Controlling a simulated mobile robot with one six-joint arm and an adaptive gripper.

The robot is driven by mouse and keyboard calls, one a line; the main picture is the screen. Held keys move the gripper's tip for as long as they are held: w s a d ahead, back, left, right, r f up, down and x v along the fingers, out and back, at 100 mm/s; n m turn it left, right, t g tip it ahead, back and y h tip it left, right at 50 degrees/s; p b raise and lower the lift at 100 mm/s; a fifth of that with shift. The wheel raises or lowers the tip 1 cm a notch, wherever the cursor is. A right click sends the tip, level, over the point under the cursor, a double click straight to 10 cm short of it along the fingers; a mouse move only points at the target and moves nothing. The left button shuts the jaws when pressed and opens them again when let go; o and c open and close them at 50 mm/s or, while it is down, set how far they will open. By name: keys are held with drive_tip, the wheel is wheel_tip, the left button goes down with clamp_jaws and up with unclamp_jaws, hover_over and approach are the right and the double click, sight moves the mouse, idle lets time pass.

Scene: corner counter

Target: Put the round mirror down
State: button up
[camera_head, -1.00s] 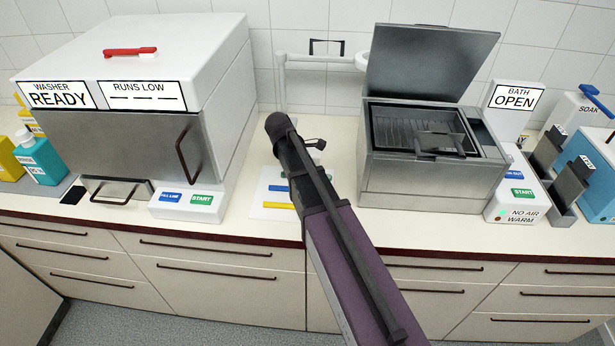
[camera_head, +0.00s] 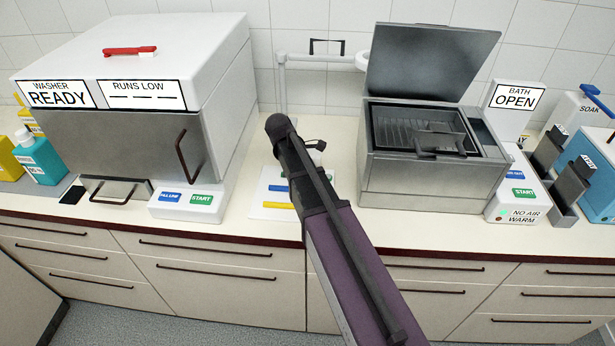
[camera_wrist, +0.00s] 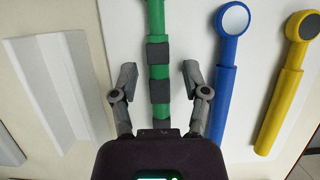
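In the wrist view my gripper (camera_wrist: 159,72) is open, its two fingers on either side of a green handle (camera_wrist: 158,120) with dark bands, with a gap on each side. The green tool's far end is out of frame, so I cannot tell whether it bears the round mirror. To its right lie a blue tool (camera_wrist: 222,85) with a pale round face and a yellow tool (camera_wrist: 281,95) with a dark round face. They lie on a white board (camera_wrist: 190,25).
Pale angled pieces (camera_wrist: 42,90) lie left of the board. In the head view a washer (camera_head: 215,60) stands at left, and an open-lidded bath (camera_head: 430,185) at right. A pale frame (camera_head: 282,85) stands behind. The counter's front edge is close to the board.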

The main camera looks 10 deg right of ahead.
clamp_jaws()
drive_tip(key=shift+r, duration=0.15)
wheel_tip(320, 180, up, 3)
drive_tip(key=p, duration=0.3)
drive_tip(key=shift+s+d+r+p, duration=0.1)
drive_tip(key=shift+s+r+p, duration=0.3)
drive_tip(key=shift+r+p, duration=0.25)
drive_tip(key=s+d, duration=0.1)
drive_tip(key=s, duration=0.3)
drive_tip(key=s+d, duration=0.2)
drive_tip(key=s, duration=0.3)
drive_tip(key=s+d+p, duration=0.1)
drive_tip(key=s, duration=0.4)
drive_tip(key=shift+s+d+r, duration=0.1)
drive_tip(key=shift+d+r, duration=0.05)
drive_tip(key=shift+r, duration=0.25)
drive_tip(key=shift+s+d, duration=0.2)
drive_tip(key=shift+a, duration=0.1)
